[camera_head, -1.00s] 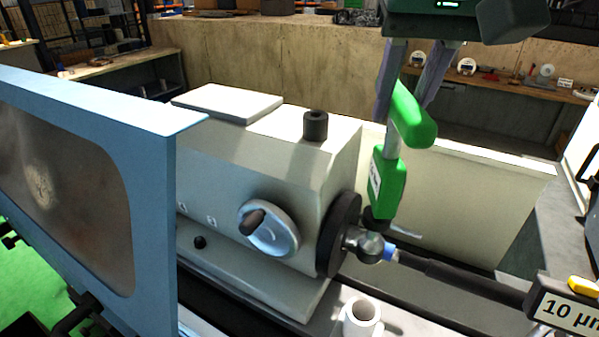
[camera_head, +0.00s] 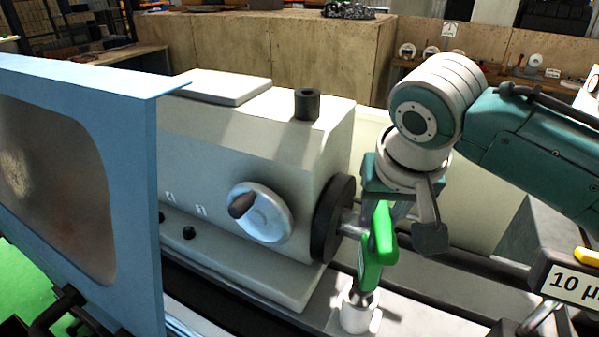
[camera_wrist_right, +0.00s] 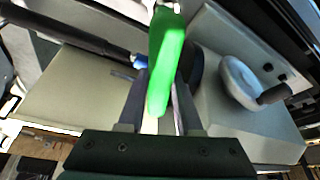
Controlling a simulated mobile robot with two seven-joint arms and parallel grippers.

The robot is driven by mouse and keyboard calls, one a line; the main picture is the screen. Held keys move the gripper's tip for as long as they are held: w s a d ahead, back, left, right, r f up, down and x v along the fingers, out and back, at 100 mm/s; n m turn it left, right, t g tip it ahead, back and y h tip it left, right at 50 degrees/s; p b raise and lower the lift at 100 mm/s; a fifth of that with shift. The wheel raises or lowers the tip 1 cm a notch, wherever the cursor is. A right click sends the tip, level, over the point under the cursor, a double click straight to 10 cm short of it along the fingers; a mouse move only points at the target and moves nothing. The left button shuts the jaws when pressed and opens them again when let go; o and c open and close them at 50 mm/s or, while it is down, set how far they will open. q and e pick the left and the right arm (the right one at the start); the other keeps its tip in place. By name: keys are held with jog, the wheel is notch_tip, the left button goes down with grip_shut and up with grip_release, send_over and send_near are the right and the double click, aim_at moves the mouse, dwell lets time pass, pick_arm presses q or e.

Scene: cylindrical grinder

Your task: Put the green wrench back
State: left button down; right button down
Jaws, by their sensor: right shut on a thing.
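The green wrench (camera_head: 377,247) hangs upright in my right gripper (camera_head: 388,208), beside the grinder's black round flange. Its dark lower end is at the mouth of a small white cylindrical holder (camera_head: 356,319). I cannot tell how far it sits inside. In the right wrist view the green handle (camera_wrist_right: 165,62) lies between the two fingers of my right gripper (camera_wrist_right: 160,88), which are shut on it. My left gripper is not in view.
The grinder's headstock (camera_head: 260,150) with its handwheel (camera_head: 262,212) and black flange (camera_head: 333,220) stands left of the wrench. A blue-framed door (camera_head: 140,200) is at the left. A "10 µm" label (camera_head: 575,287) is at the lower right.

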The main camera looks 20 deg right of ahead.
aim_at(368, 267)
jog(key=shift+w+f, duration=0.1)
jog(key=shift+f, duration=2)
jog(key=shift+f, duration=0.2)
jog(key=c, duration=0.6)
grip_release()
